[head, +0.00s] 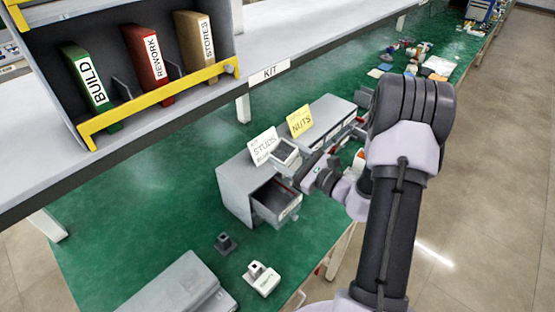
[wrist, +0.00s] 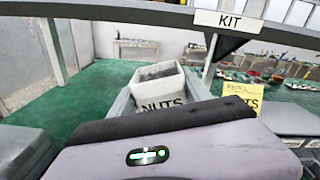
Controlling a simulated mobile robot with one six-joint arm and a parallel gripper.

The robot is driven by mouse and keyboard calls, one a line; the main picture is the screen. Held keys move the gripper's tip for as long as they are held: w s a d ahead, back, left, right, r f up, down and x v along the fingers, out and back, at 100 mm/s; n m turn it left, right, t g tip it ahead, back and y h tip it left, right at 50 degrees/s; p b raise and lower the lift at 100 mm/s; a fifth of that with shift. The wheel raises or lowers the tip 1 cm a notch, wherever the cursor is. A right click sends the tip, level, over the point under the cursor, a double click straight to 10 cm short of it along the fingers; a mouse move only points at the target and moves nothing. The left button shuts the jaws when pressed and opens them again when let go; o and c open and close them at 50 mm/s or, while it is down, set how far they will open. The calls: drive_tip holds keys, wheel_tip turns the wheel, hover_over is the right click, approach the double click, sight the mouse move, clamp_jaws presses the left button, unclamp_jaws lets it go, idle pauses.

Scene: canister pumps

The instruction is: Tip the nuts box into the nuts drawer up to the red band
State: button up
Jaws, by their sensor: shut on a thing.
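My gripper (head: 300,163) is shut on the nuts box (wrist: 158,90), a pale open-topped box with NUTS on its side. In the wrist view it sits between two grey fingers and looks about upright, with dark contents inside. In the head view the box (head: 286,151) is held above the grey drawer cabinets. A yellow NUTS card (head: 300,121) stands on the right cabinet (head: 332,110).
A white STUDS card (head: 263,145) stands on the left cabinet (head: 233,187), whose drawer (head: 277,203) is pulled out. A small dark block (head: 225,243), a white device (head: 262,278) and a grey case (head: 180,288) lie nearer. A KIT shelf (head: 180,107) overhangs the green bench.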

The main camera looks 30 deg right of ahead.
wheel_tip(320, 180, down, 4)
drive_tip(key=n+b, duration=0.2)
drive_tip(key=b, duration=0.1)
drive_tip(key=n+b, duration=0.2)
drive_tip(key=shift+s+d+f+n+b, duration=0.1)
drive_tip(key=shift+s+f+n+b, duration=0.05)
drive_tip(key=shift+n+b, duration=0.2)
drive_tip(key=shift+f+n+b, duration=0.5)
drive_tip(key=shift+n+b, duration=0.45)
drive_tip(key=shift+b, duration=0.15)
drive_tip(key=shift+r+n+b, duration=0.1)
drive_tip(key=shift+n+b, duration=0.3)
drive_tip(key=shift+b, duration=0.1)
drive_tip(key=shift+s+a+r+n+b, duration=0.1)
drive_tip(key=shift+a+r+n+b, duration=0.15)
drive_tip(key=shift+n+b, duration=1.05)
drive_tip(key=shift+s+a+r+n+b, duration=0.2)
drive_tip(key=shift+n+b, duration=0.4)
drive_tip(key=shift+b, duration=1.35)
idle(2.1)
